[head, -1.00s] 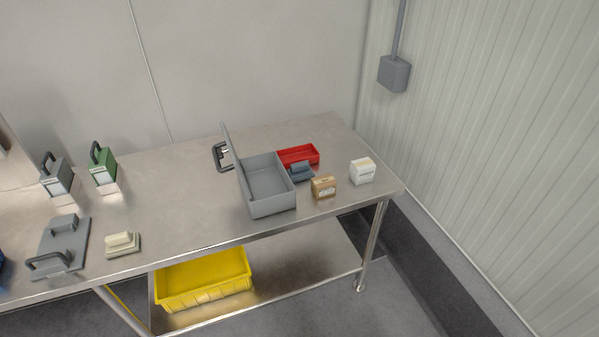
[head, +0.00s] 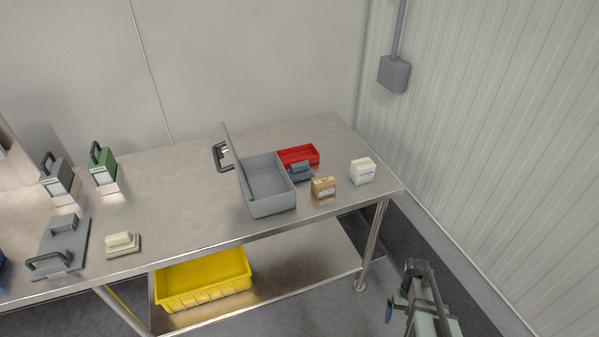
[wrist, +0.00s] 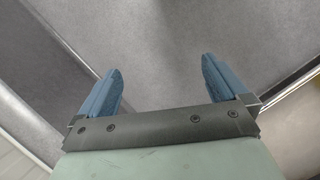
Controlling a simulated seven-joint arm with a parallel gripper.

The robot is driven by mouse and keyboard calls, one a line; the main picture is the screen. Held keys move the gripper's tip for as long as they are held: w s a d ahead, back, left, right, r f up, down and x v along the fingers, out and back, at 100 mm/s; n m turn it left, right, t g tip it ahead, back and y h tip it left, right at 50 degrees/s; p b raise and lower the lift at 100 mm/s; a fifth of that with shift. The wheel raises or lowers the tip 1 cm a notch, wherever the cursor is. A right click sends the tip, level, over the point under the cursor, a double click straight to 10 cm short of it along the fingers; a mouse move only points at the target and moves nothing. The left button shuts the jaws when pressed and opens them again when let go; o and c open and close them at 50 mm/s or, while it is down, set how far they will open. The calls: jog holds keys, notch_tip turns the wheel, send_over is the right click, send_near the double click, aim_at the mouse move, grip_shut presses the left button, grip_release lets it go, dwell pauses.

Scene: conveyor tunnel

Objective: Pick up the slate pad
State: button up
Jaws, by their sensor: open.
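The slate pad (head: 301,173), a small blue-grey block-topped piece, sits on the steel table in the head view. It is right of the open grey case (head: 272,209), in front of the red tray (head: 312,150) and behind the small brown box (head: 323,188). The case partly hides its left side. My gripper (wrist: 160,82) is open, its two blue fingers apart with only floor between them in the wrist view. In the head view my arm shows at the lower right, off the table's right end and well away from the pad.
A white box (head: 362,171) stands near the table's right corner. A cream pad (head: 122,243), a grey plate with handles (head: 62,247) and green (head: 103,168) and grey (head: 56,180) handled blocks are at left. A yellow bin (head: 204,280) sits on the lower shelf. The table middle is clear.

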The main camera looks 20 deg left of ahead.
jog(key=w+a+r+n+t, duration=0.1)
jog(key=w+a+r, duration=0.3)
jog(key=w+r, duration=0.4)
jog(key=w+a+r+n+t, duration=0.1)
jog(key=w+a+r, duration=0.2)
jog(key=w+r, duration=0.55)
jog(key=w+a+r+n+t, duration=0.1)
jog(key=w+a+r, duration=0.45)
jog(key=r, duration=0.35)
jog(key=w+a+r+t, duration=0.1)
jog(key=w+a+r, duration=0.3)
jog(key=w+r, duration=0.35)
notch_tip(320, 180, up, 11)
jog(key=n+y, duration=0.1)
jog(key=n, duration=0.3)
send_over(300, 163)
jog(key=f, duration=0.8)
jog(key=shift+d+f, duration=0.25)
jog(key=shift+d, duration=0.1)
jog(key=shift+s+a+f, duration=0.1)
jog(key=shift+a+f, duration=0.1)
jog(key=shift+f, duration=1.1)
jog(key=shift+a+f, duration=0.15)
jog(key=shift+f, duration=1.15)
jog(key=shift+c, duration=0.5)
